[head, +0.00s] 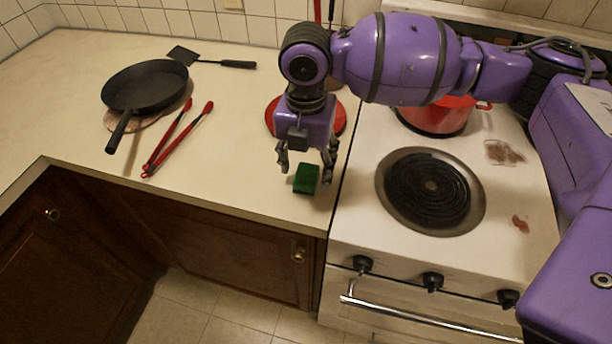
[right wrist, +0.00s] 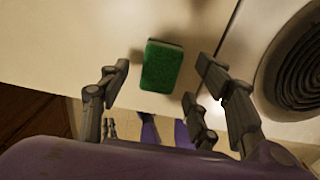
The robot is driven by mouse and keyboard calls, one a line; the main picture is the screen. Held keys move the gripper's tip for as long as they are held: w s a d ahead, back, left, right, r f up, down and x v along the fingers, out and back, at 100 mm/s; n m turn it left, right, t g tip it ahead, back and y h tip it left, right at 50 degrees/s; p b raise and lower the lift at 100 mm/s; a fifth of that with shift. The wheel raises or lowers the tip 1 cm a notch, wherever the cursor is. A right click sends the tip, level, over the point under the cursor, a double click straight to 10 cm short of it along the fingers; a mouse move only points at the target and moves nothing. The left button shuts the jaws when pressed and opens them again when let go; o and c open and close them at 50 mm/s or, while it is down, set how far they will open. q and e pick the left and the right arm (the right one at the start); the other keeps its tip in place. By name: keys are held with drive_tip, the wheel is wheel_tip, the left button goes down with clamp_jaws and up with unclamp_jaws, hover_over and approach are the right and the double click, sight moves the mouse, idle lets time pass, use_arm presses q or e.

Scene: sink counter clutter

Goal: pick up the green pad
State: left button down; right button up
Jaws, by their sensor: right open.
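The green pad (head: 306,179) is a small block lying on the counter near its front edge, just left of the stove. My right gripper (head: 306,168) is open above it, with a finger to each side. In the right wrist view the green pad (right wrist: 162,67) shows beyond and between the spread fingers of my right gripper (right wrist: 160,85), with gaps on both sides. I see no contact between fingers and pad. My left gripper is not in view.
A black pan (head: 145,87), a black spatula (head: 215,62) and red tongs (head: 178,138) lie on the counter to the left. A red round item (head: 272,118) is partly hidden behind my gripper. The stove has a coil burner (head: 430,190) and a red pot (head: 437,118).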

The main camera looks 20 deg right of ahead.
wheel_tip(320, 180, down, 3)
drive_tip(key=shift+r, duration=0.15)
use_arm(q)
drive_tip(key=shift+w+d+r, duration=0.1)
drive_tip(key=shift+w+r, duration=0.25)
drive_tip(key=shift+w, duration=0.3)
use_arm(e)
drive_tip(key=shift+c, duration=0.5)
drive_tip(key=c, duration=0.9)
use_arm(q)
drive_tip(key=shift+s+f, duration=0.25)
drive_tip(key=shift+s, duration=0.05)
use_arm(e)
drive_tip(key=shift+r, duration=0.15)
